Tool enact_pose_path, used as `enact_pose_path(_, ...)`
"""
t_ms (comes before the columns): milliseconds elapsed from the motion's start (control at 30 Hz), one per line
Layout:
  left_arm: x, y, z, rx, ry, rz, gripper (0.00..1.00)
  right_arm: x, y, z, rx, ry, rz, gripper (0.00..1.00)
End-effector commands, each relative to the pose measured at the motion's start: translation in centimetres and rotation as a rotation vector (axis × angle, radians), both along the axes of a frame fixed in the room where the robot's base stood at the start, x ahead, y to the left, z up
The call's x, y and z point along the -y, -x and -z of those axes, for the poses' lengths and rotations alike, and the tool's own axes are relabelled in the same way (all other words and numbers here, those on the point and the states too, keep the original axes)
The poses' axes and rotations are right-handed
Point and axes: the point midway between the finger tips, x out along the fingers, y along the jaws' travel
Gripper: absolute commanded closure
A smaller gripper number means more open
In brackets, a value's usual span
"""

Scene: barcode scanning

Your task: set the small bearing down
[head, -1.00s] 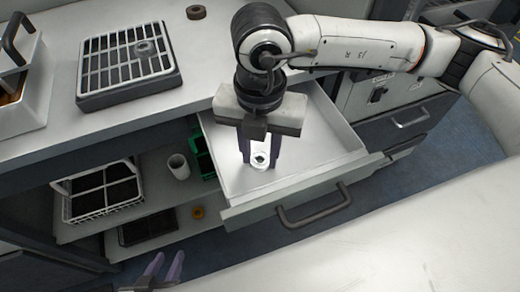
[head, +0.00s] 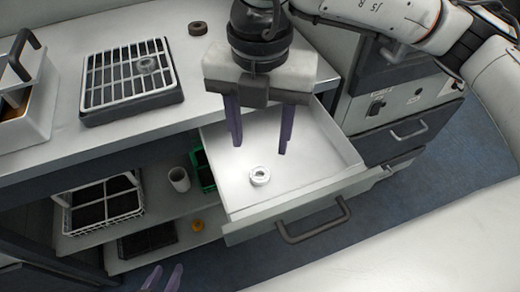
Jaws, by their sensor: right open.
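The small bearing (head: 260,175) is a small silvery ring lying flat on the floor of the open white drawer (head: 310,160). My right gripper (head: 260,145) is above the drawer, its two purple fingers spread wide and pointing down. Nothing is between the fingers, and the bearing lies apart from them, below. My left gripper (head: 163,280) shows only its purple fingertips at the bottom edge, with a gap between them; the rest is out of view.
A dark tray with a white grid (head: 131,82) on the counter carries another metal ring (head: 147,65). The lower shelf holds a white wire basket (head: 103,203), a white cup (head: 179,179) and a green crate (head: 203,170). The drawer floor around the bearing is clear.

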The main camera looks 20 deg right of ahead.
Motion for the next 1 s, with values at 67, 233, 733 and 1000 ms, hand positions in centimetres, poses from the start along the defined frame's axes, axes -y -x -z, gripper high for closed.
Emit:
enact_pose_path(67,0.0,0.0,0.0,0.0,0.0,0.0,0.69,0.0,-0.1,-1.2,0.002,0.0,0.001,0.51)
enact_pose_path(233,0.0,0.0,0.0,0.0,0.001,-0.001,0.69,0.0,0.0,-2.3,0.0,0.0,0.001,0.51)
enact_pose_path(733,0.1,-0.2,-0.1,0.002,0.003,-0.002,0.69,0.0,0.0,-2.4,-0.001,-0.001,0.001,0.51)
enact_pose_path(1000,0.1,-0.2,-0.1,0.002,0.003,-0.002,0.69,0.0,0.0,-2.4,-0.001,-0.001,0.001,0.51)
